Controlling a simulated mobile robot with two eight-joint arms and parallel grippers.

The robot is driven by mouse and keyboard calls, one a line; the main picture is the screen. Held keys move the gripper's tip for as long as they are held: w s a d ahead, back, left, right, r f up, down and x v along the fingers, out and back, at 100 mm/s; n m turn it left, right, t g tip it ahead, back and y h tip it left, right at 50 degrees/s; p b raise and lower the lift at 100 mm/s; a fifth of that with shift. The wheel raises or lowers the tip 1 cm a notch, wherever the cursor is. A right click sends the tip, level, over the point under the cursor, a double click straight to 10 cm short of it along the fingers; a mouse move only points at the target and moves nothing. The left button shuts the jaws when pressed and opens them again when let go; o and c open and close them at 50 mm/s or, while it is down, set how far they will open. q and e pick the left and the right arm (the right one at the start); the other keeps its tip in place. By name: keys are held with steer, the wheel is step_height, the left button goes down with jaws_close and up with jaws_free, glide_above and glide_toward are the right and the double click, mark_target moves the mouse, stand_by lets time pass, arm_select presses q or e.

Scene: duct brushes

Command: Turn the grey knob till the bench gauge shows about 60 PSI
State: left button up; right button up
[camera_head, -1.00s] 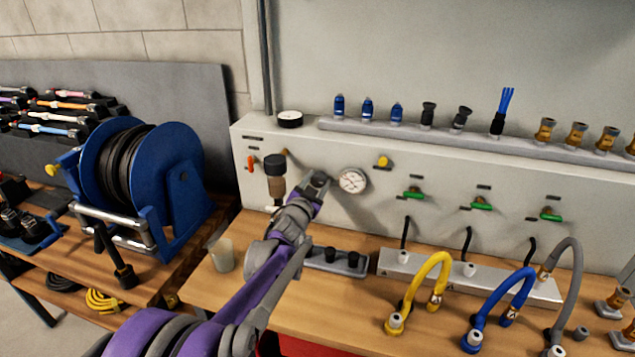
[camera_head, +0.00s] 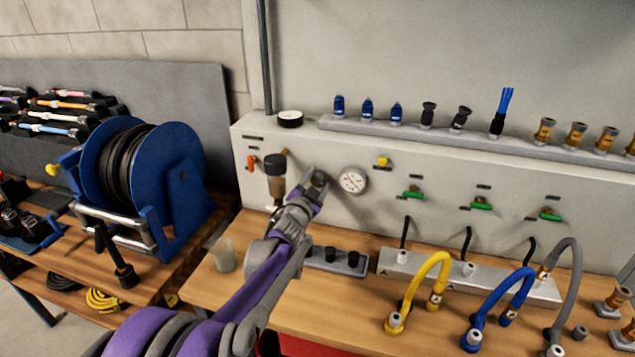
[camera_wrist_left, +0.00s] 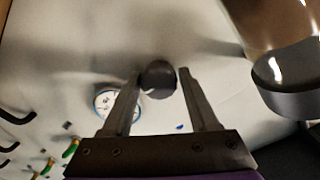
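The grey knob (camera_wrist_left: 158,76) shows in the left wrist view as a dark round cap on the pale panel, between the fingertips of my left gripper (camera_wrist_left: 161,76). The left fingertip is at its edge; a thin gap seems to show on the right. In the head view my left gripper (camera_head: 316,180) is at the panel and hides the knob. The bench gauge (camera_head: 353,180), round with a white face, is just right of it; its reading is too small to tell. The gauge also shows partly behind the left finger in the wrist view (camera_wrist_left: 103,103). My right gripper is not in view.
A filter bowl with a dark cap (camera_head: 275,167) hangs close left of my gripper. Green-handled valves (camera_head: 413,192) are to the right. Below are a small dark rack (camera_head: 338,261) and yellow (camera_head: 432,275) and blue (camera_head: 512,290) hoses on the bench. A blue hose reel (camera_head: 185,180) stands left.

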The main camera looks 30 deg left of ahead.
arm_select(q)
steer(key=shift+o, duration=1.1)
steer(key=shift+s, duration=0.1)
steer(key=v, duration=1)
steer(key=shift+s+b, duration=0.3)
steer(key=shift+d, duration=0.1)
steer(key=s+d+f+n+g+h+p, duration=0.1)
steer(key=s+d+f+g, duration=0.3)
steer(key=s, duration=0.5)
steer(key=s+d+f+n+g+h+p, duration=0.1)
steer(key=s+d+f+n+g+p, duration=0.1)
steer(key=s+d, duration=0.6)
steer(key=s+d+f+n+g+h+p, duration=0.1)
steer(key=s+d+f+n+g+p, duration=0.1)
steer(key=s+d+f+g, duration=0.4)
steer(key=s+p, duration=0.1)
steer(key=s, duration=0.4)
steer(key=shift+d+f+h, duration=0.3)
steer(key=shift+d+h, duration=0.1)
